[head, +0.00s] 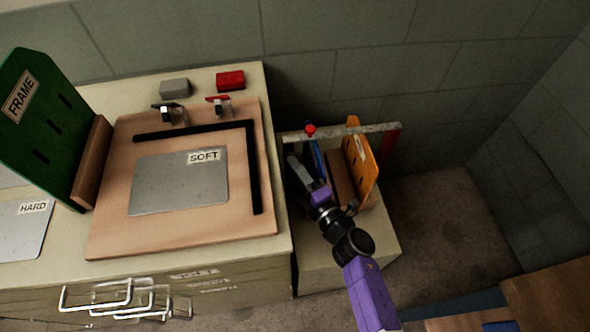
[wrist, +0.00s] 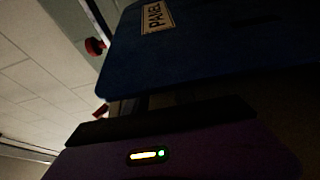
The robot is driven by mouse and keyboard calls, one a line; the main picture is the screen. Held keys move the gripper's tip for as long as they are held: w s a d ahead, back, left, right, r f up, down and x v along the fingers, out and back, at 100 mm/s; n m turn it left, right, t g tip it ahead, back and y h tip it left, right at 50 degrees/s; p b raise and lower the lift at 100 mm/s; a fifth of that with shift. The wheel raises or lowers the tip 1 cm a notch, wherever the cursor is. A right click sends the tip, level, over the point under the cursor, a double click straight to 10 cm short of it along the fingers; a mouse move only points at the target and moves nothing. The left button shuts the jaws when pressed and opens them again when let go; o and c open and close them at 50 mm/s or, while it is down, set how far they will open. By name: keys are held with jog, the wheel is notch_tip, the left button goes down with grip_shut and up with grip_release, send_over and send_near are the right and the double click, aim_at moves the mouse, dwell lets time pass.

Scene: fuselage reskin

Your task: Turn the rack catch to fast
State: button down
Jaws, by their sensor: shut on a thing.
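The rack (head: 372,243) stands low at the right of the bench. A pale bar (head: 345,132) crosses its back, with a red knob (head: 310,130) near the bar's left end; this looks like the catch, but its setting cannot be read. The red knob also shows at the upper left of the wrist view (wrist: 95,46). A blue panel (head: 317,160) stands in the rack below the knob; its label is partly legible in the wrist view (wrist: 200,50). My gripper (head: 314,184) appears shut on the blue panel; its fingertips are hard to make out.
An orange panel (head: 361,160) stands to the right in the rack, close to my gripper. The bench to the left holds a board (head: 110,225) with a sheet marked SOFT (head: 180,185), two clamps, and a green FRAME panel (head: 40,120).

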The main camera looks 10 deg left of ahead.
jog(key=c, duration=1.1)
grip_release()
jog(key=shift+s+d, duration=0.1)
jog(key=p+v, duration=0.1)
jog(key=v, duration=0.6)
jog(key=shift+s+d, duration=0.2)
jog(key=shift+s, duration=0.1)
jog(key=s+d+r+m+h, duration=0.3)
jog(key=s+d+r+m, duration=0.2)
jog(key=s+m, duration=0.3)
jog(key=s+d+r+m+h, duration=0.4)
jog(key=s+d+r+m, duration=0.2)
jog(key=s, duration=0.8)
jog(key=s+d+r+m+h, duration=0.4)
jog(key=s+d+r+m, duration=0.1)
jog(key=s+d+m, duration=0.4)
jog(key=shift+s+r+m+t, duration=0.2)
jog(key=shift+s+m+t, duration=0.2)
jog(key=shift+s+m, duration=0.95)
